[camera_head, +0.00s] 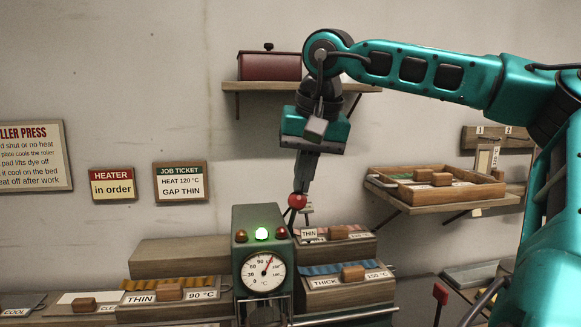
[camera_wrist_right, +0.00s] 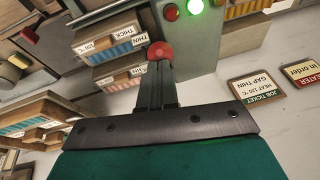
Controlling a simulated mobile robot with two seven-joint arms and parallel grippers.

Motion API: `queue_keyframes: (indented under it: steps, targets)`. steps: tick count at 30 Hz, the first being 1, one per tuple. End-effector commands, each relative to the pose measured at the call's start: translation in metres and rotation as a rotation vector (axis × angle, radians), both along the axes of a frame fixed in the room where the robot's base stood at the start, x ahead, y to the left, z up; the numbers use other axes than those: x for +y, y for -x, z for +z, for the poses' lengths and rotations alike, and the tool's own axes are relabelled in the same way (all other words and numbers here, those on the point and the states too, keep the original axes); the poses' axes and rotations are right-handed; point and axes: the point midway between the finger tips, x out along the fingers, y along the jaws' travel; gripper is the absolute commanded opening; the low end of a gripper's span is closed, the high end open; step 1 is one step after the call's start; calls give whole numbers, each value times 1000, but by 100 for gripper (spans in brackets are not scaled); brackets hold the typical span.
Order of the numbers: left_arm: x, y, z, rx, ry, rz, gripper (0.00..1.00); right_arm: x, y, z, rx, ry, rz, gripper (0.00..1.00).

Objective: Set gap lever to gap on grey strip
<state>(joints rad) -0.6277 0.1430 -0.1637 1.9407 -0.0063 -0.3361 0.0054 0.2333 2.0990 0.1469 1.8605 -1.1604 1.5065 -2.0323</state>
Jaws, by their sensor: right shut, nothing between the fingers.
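A red ball knob (camera_head: 297,201) tops a lever beside the green press housing (camera_head: 243,222); it also shows in the right wrist view (camera_wrist_right: 160,51). My right gripper (camera_head: 301,187) is shut and points down, its fingertips at the knob with nothing between them; I cannot tell whether they touch it. The lever's lower part is mostly hidden behind the housing. The job ticket (camera_head: 180,182) reads "HEAT 120 °C, GAP THIN". Sample blocks carry ribbed strips and labels: a THIN 90 °C block (camera_head: 150,312), a THICK 150 °C block (camera_head: 345,296), and a THIN one behind (camera_head: 363,247). No clearly grey strip is distinguishable. My left gripper is not in view.
The housing carries a round dial (camera_head: 263,271) and a lit green lamp (camera_head: 262,234). A shelf (camera_head: 247,87) with a dark red box (camera_head: 269,66) is behind my right arm. A wooden tray (camera_head: 490,190) stands at right. Another red knob (camera_head: 440,293) is lower right.

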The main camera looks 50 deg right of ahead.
Motion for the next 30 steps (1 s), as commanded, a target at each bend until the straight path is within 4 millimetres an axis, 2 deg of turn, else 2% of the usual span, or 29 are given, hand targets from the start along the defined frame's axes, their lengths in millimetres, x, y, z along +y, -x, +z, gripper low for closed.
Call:
queue_keyframes:
  steps: [1,6,12,16,21,30]
  targets:
    - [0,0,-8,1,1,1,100,0,2,-6,-14,10,2,0]
    - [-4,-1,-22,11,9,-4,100,1,10,-14,-68,56,2,0]
    - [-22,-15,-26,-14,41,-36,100,8,20,-30,-154,129,3,0]
    - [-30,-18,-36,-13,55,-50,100,14,27,-40,-216,183,1,0]
    - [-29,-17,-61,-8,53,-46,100,20,34,-49,-284,241,1,0]
    - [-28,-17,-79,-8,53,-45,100,25,40,-55,-348,294,0,0]
